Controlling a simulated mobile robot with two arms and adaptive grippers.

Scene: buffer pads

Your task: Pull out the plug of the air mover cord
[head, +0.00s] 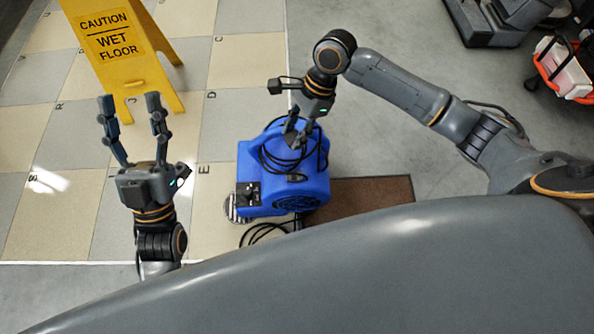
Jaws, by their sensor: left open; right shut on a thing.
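The blue air mover (315,188) stands on the floor in the middle of the head view. Its black cord (267,158) is looped on its top, and more black cord (262,231) lies on the floor at its lower left. My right gripper (293,141) reaches down to the top of the air mover and is shut on the looped cord; its fingers hide the exact grip. I cannot make out the plug. My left gripper (130,102) is open and empty, left of the air mover, with its fingers pointing up the picture.
A yellow wet floor sign (120,50) stands at the upper left. A brown mat (372,198) lies to the right of the air mover. A dark machine and a red and white case (566,72) are at the upper right.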

